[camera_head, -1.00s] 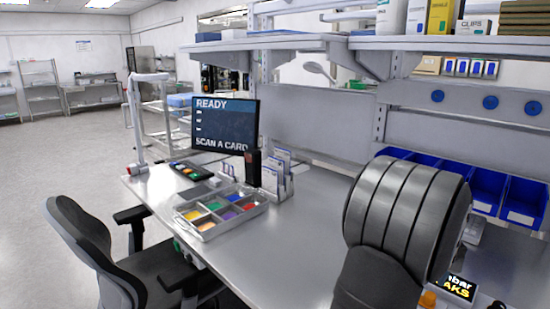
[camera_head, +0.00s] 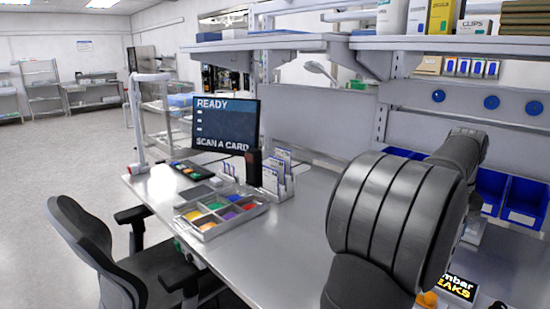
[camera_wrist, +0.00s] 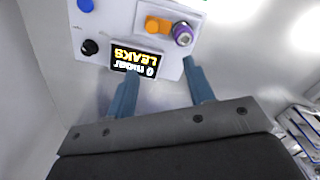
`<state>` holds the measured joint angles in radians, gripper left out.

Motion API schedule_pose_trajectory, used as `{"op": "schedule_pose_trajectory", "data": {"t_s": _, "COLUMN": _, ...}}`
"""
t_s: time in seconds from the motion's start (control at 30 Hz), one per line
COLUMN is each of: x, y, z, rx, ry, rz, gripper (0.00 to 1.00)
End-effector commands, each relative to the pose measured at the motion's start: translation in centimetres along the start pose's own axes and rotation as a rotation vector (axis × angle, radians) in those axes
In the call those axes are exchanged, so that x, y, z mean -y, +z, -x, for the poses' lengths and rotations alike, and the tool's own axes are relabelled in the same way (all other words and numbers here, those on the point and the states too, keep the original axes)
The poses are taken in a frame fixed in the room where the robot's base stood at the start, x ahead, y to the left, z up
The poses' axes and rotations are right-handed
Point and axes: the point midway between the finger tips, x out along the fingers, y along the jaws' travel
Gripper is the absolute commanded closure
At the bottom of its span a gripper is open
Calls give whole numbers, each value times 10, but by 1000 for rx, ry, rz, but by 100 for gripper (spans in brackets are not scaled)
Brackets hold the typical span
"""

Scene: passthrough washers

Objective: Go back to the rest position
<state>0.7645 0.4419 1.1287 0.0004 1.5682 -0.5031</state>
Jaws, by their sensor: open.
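My gripper (camera_wrist: 162,88) shows in the wrist view with its two blue-grey fingers apart and nothing between them. It points toward a white test panel (camera_wrist: 88,38), and I cannot tell the distance to it. The panel carries a black display (camera_wrist: 135,62) with yellow "LEAKS" lettering, upside down in this view. In the head view my arm fills the right side and my gripper is not in sight; part of the display (camera_head: 458,288) shows beside the arm.
A compartment tray (camera_head: 222,212) with coloured pieces, a card rack (camera_head: 278,175) and a "READY, SCAN A CARD" monitor (camera_head: 225,123) stand there. Blue bins (camera_head: 522,200) line the back right. A shelf (camera_head: 450,43) hangs above; a chair (camera_head: 85,240) stands in front.

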Motion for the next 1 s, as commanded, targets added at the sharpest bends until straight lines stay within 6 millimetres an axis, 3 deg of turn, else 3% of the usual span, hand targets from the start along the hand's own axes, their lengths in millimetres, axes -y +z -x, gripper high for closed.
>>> {"op": "schedule_pose_trajectory", "data": {"t_s": 0.6, "x": 8, "y": -2, "z": -4, "rx": -4, "ry": 0, "rz": -469, "gripper": 52}}
{"op": "schedule_pose_trajectory", "data": {"t_s": 1.0, "x": 9, "y": -3, "z": -18, "rx": -5, "ry": 0, "rz": -526, "gripper": 52}}
